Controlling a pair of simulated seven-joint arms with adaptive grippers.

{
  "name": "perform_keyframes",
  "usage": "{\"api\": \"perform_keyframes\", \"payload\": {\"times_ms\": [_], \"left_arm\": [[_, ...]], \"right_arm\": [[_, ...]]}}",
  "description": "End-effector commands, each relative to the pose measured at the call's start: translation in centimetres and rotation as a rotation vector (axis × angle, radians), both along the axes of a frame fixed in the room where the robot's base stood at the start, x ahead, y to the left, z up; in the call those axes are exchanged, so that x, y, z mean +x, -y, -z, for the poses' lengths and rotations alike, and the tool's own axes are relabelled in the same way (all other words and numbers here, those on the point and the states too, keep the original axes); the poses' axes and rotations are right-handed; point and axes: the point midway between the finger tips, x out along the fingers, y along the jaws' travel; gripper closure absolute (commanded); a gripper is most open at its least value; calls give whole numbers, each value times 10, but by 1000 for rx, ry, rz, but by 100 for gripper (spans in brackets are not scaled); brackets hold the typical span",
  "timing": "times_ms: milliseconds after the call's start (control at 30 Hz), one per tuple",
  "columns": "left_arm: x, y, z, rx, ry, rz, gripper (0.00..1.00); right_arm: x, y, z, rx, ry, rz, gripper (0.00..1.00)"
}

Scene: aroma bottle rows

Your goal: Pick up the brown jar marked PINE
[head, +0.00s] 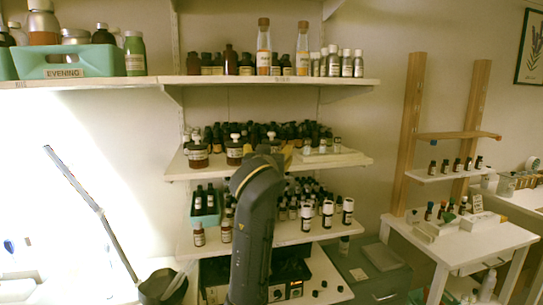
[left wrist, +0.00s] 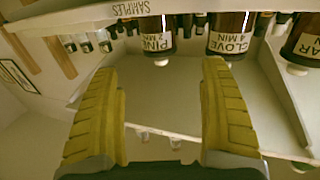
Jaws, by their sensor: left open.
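The brown jar marked PINE (left wrist: 155,38) shows in the left wrist view, which sees the scene upside down. It stands on a shelf with its pale knob pointing down in that picture. My left gripper (left wrist: 158,70) is open, with its yellow ribbed fingers apart and nothing between them. The PINE jar lies ahead of the gap between the fingertips, not between them. In the head view my left gripper (head: 283,156) is at the middle shelf, and my arm hides most of the jar there. My right gripper is not in view.
A brown jar marked CLOVE (left wrist: 231,38) stands close beside PINE, and another brown jar (left wrist: 304,42) stands beyond it. A SAMPLES label (left wrist: 140,8) is on the shelf edge. Rows of small dark bottles (head: 300,131) stand behind. The upper shelf (head: 230,80) is overhead.

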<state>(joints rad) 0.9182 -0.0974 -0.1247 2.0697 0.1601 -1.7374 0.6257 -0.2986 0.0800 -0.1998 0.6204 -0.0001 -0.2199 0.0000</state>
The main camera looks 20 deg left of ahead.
Motion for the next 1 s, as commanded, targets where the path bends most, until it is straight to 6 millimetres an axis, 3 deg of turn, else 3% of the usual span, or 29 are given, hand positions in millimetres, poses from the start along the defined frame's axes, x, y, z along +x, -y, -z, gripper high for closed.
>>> {"api": "perform_keyframes", "payload": {"times_ms": [300, 700, 1000], "left_arm": [[52, -12, 0, 2, -1, -1, 21], [75, -16, 0, 1, 0, 1, 21], [109, -23, -2, 1, -1, 1, 21]], "right_arm": [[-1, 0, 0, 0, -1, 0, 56], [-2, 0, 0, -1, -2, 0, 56], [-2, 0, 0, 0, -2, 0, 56]]}}
